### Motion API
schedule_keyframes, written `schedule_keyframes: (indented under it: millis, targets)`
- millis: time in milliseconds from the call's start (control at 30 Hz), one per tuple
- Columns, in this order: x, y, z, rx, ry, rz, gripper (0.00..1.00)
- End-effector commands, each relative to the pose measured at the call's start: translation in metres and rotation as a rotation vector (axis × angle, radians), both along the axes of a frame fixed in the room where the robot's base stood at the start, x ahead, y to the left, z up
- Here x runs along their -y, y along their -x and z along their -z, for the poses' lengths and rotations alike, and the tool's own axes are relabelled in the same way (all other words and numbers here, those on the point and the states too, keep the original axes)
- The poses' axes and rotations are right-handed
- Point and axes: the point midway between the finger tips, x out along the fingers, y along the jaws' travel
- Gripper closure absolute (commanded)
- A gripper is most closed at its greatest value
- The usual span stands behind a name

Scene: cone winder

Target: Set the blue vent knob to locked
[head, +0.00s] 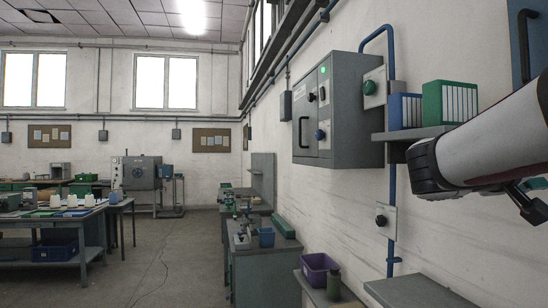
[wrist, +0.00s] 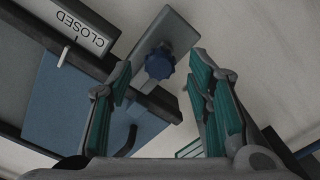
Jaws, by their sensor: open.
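In the wrist view a dark blue lobed knob (wrist: 159,64) sits on a grey plate (wrist: 165,30) fixed to the wall. My gripper (wrist: 161,82) is open, with one teal-padded finger on each side of the picture. The knob shows between and beyond the fingertips, and nothing is held. I cannot tell how large the gap to the knob is. No lock marking is readable on the plate. In the head view a small blue knob (head: 319,135) is on the grey wall cabinet (head: 345,110); I cannot tell whether it is another knob.
A blue panel (wrist: 75,115) with a dark handle and a CLOSED sign (wrist: 82,33) lies beside the plate in the wrist view. In the head view, a shelf (head: 410,134) holds blue and green binders (head: 450,103) near my arm. A purple bin (head: 319,268) stands below.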

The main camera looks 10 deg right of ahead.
Motion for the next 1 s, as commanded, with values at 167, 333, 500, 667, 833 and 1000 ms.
schedule_keyframes:
  millis: [167,333,500,667,833,1000]
  targets:
    - [0.028,-0.001,-0.001,-0.002,0.0,0.001,0.54]
    - [0.042,-0.003,0.0,0.0,0.0,0.0,0.54]
    - [0.045,-0.004,0.0,0.0,0.0,-0.001,0.54]
    - [0.045,-0.004,0.0,0.0,0.0,-0.001,0.54]
    - [0.045,-0.004,0.0,0.0,0.0,-0.001,0.88]
    - [0.045,-0.004,0.0,-0.001,-0.001,-0.001,1.0]
